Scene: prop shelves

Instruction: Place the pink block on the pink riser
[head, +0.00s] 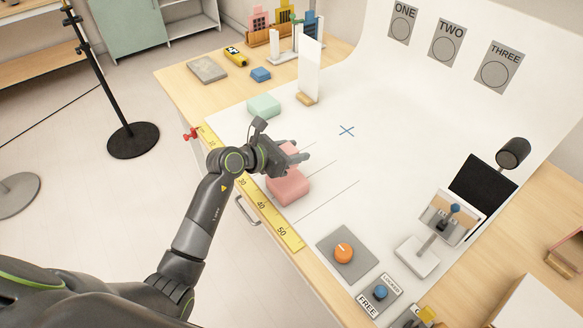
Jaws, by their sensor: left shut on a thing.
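The pink riser (288,188) is a low pink box on the white sheet, near the sheet's left edge beside the yellow ruler. My left gripper (294,156) is over the riser's far side, shut on the small pink block (291,148). The fingers hide much of the block. I cannot tell whether the block touches the riser's top or hangs just above it. My right gripper is not in view.
A mint green box (264,106) and an upright white panel (310,68) stand beyond the gripper. The yellow ruler (262,205) runs along the table's left edge. An orange knob (343,253) on a grey plate stands nearer. The middle of the sheet is clear.

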